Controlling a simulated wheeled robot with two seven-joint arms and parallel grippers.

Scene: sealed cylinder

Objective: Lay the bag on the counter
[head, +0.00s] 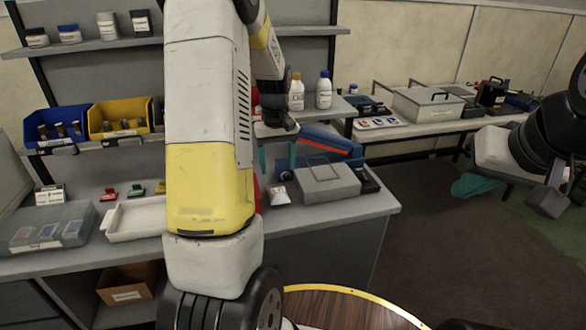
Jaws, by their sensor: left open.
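My left gripper (278,160) hangs above the counter (370,204) with its two teal fingers apart and pointing down. A small pale packet (279,194) with a dark mark lies on the counter just below these fingers, apparently the bag. Nothing shows between the fingers. I cannot tell if they touch the packet. My right arm (497,150) is at the right edge, away from the counter. Its fingers cannot be made out. A teal shape (474,186) shows below it, and I cannot tell what it is.
A grey lidded box (327,184) stands right of the packet, with a blue and red tool (325,143) behind. A white tray (134,219) and clear case (49,228) are at left. Blue (55,125) and yellow (119,116) bins stand behind. The counter's front right corner is clear.

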